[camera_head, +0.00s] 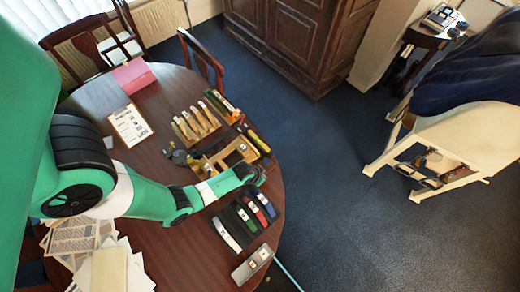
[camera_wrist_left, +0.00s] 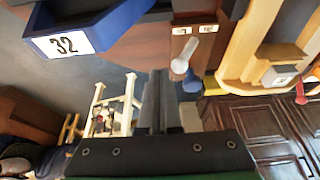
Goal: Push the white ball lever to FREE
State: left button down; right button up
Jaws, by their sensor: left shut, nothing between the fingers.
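The white ball lever (camera_wrist_left: 183,58) shows in the left wrist view, hanging from a brown wooden block with two small pale labels (camera_wrist_left: 195,29) whose text is too small to read. My left gripper (camera_wrist_left: 158,100) is shut and empty. Its fingertips appear just left of and below the lever's ball in the picture; I cannot tell whether they touch. In the head view my left gripper (camera_head: 254,173) is over the right part of the table, by the wooden fixture (camera_head: 238,152). The lever itself cannot be made out there. My right gripper is not in view.
A blue holder marked 32 (camera_wrist_left: 68,42) is at the upper left of the wrist view. A lighter wooden fixture with a red-ended lever (camera_wrist_left: 300,94) is at right. On the round table (camera_head: 185,245) are several coloured bars (camera_head: 243,220), a clipboard (camera_head: 130,125) and papers.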

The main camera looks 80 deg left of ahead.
pick_arm(q)
jog(key=shift+f+b, duration=0.75)
jog(key=shift+f, duration=0.2)
jog(key=shift+a, duration=0.2)
jog(key=shift+s+a, duration=0.5)
jog(key=shift+a, duration=0.4)
jog(key=shift+s+a, duration=0.5)
jog(key=shift+a, duration=0.4)
jog(key=shift+w+d, duration=0.3)
jog(key=shift+d, duration=0.3)
notch_tip(320, 180, up, 7)
jog(key=p, duration=0.7)
jog(key=shift+r, duration=0.1)
